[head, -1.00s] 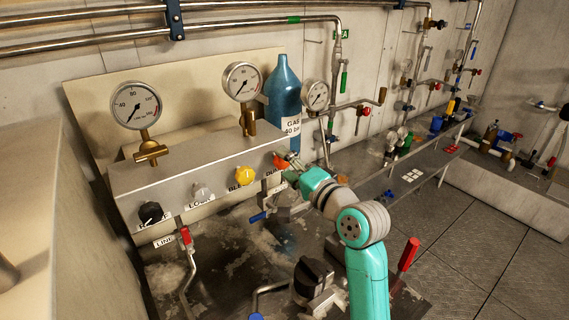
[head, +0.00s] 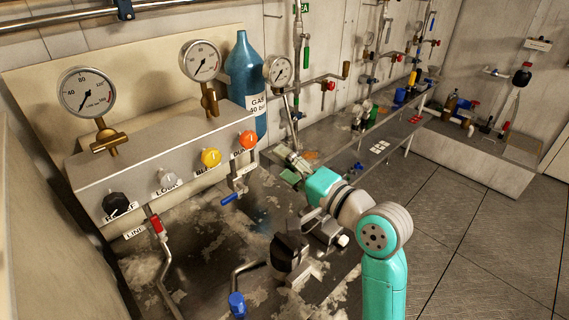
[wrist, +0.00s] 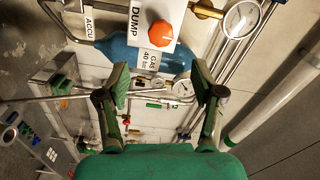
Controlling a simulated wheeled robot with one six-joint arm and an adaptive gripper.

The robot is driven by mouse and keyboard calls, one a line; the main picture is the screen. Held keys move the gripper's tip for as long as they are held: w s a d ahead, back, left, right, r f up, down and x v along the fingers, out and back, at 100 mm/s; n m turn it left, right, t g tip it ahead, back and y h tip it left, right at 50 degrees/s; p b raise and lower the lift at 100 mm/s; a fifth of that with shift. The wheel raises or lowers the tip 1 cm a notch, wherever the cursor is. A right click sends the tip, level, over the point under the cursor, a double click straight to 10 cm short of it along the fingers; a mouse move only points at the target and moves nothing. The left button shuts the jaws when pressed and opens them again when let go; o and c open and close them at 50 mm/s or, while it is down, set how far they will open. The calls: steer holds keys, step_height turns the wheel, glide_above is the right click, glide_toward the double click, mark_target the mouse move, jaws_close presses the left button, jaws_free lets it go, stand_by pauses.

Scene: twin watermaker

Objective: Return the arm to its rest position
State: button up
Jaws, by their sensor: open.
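My gripper (head: 290,168) is in the middle of the head view, at the end of my teal arm. It stands to the right of the grey valve box (head: 160,155) and apart from the orange DUMP knob (head: 249,139). In the wrist view my gripper (wrist: 160,87) shows two dark green fingers spread wide with nothing between them. The orange knob (wrist: 167,34) lies beyond the fingers there, in the upper middle, with the blue gas bottle (wrist: 130,55) below it.
The grey box carries black, grey and yellow knobs (head: 210,157) and gauges (head: 200,60). The blue bottle (head: 243,85) stands behind it. A blue-handled lever (head: 237,303) rises from the stained bench near my arm. The tiled floor (head: 470,220) at right is clear.

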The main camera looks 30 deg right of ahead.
steer(key=s+a+f+n+g+h, duration=0.1)
steer(key=s+f+h, duration=0.2)
steer(key=s+f, duration=0.6)
steer(key=s+f+n+h, duration=0.15)
steer(key=s+f, duration=0.45)
steer(key=f, duration=0.7)
steer(key=s+f+n, duration=0.1)
steer(key=s, duration=0.3)
steer(key=s+a+f+n+h, duration=0.1)
steer(key=s+f, duration=0.1)
steer(key=s, duration=0.2)
steer(key=s+f+n, duration=0.1)
steer(key=s, duration=0.3)
steer(key=shift+a+f+g+h, duration=0.15)
steer(key=shift+f+g+h, duration=0.05)
steer(key=shift+g+h, duration=0.2)
steer(key=s+a+r+n, duration=0.1)
steer(key=s+n, duration=0.5)
steer(key=s, duration=0.8)
steer(key=shift+s+a+g+y, duration=0.2)
steer(key=shift+s+g+y, duration=0.05)
steer(key=shift+g+y, duration=0.1)
